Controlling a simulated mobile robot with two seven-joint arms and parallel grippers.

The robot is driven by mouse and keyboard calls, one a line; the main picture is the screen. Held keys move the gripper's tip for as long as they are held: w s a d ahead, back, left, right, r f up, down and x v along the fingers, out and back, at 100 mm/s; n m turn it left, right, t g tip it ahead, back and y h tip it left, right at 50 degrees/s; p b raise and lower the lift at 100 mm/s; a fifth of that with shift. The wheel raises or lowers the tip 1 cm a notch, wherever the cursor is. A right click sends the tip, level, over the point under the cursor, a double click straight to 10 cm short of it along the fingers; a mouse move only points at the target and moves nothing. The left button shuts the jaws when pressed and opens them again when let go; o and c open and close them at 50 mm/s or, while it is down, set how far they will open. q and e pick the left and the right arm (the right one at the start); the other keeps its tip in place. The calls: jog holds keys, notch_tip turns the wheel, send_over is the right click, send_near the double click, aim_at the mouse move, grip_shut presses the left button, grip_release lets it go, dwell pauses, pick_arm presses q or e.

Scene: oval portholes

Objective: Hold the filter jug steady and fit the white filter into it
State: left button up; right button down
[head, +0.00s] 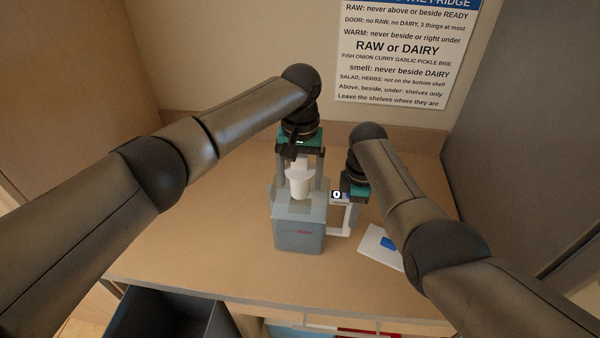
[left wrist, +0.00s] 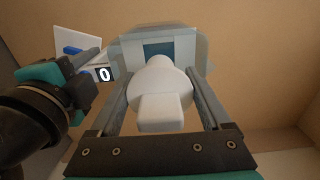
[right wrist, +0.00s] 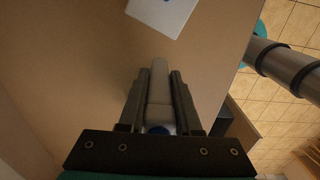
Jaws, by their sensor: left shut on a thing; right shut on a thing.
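The white filter (head: 299,182) is upright between the fingers of my left gripper (head: 299,176), over the jug's top. In the left wrist view the filter (left wrist: 162,88) has a round body and a square tab. Its lower end is hidden, so I cannot tell how deep it sits.
A white card with a blue patch (head: 381,246) lies on the counter (head: 190,240) to the right of the jug. A dark open bin (head: 165,315) is below the front edge at the left. A printed sign (head: 405,55) hangs on the back wall. The counter left of the jug is clear.

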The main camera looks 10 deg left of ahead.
aim_at(300, 187)
pick_arm(q)
jog(key=shift+f, duration=1.35)
jog(key=shift+f, duration=0.2)
